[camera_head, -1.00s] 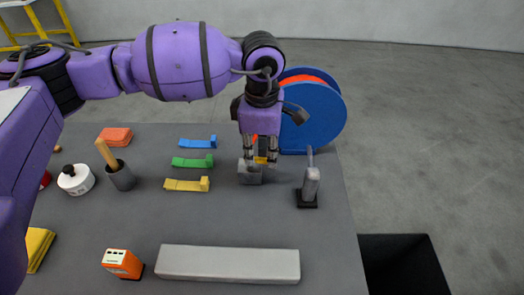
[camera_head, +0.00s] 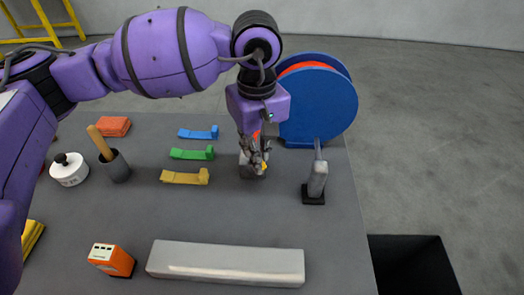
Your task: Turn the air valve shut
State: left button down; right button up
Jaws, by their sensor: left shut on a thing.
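The air valve has a grey block-shaped body (camera_head: 246,170) standing on the dark table. My left gripper (camera_head: 256,160) points down from above onto the valve, with its fingers shut on the valve's handle. The fingers hide most of the handle, so its exact angle is hard to tell. Small red and yellow patches show around the fingers. My right gripper is not in view.
A blue reel (camera_head: 318,105) stands behind the valve. A grey upright tool on a black base (camera_head: 315,182) is to the right. Blue (camera_head: 198,133), green (camera_head: 192,153) and yellow (camera_head: 185,177) pieces lie to the left. A long grey bar (camera_head: 225,263) lies in front.

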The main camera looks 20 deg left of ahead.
pick_arm(q)
jog(key=m, duration=0.1)
jog(key=m+b, duration=0.1)
jog(key=a+m+b, duration=0.1)
jog(key=m, duration=0.1)
jog(key=shift+s+f, duration=0.15)
jog(key=shift+s, duration=0.1)
jog(key=shift+a+m+b, duration=0.15)
jog(key=shift+m+b, duration=0.6)
jog(key=shift+m, duration=0.05)
jog(key=shift+s, duration=0.1)
jog(key=shift+m, duration=0.3)
jog(key=shift+r, duration=0.2)
jog(key=c, duration=1.8)
grip_release()
jog(key=shift+a, duration=0.1)
jog(key=shift+o, duration=0.2)
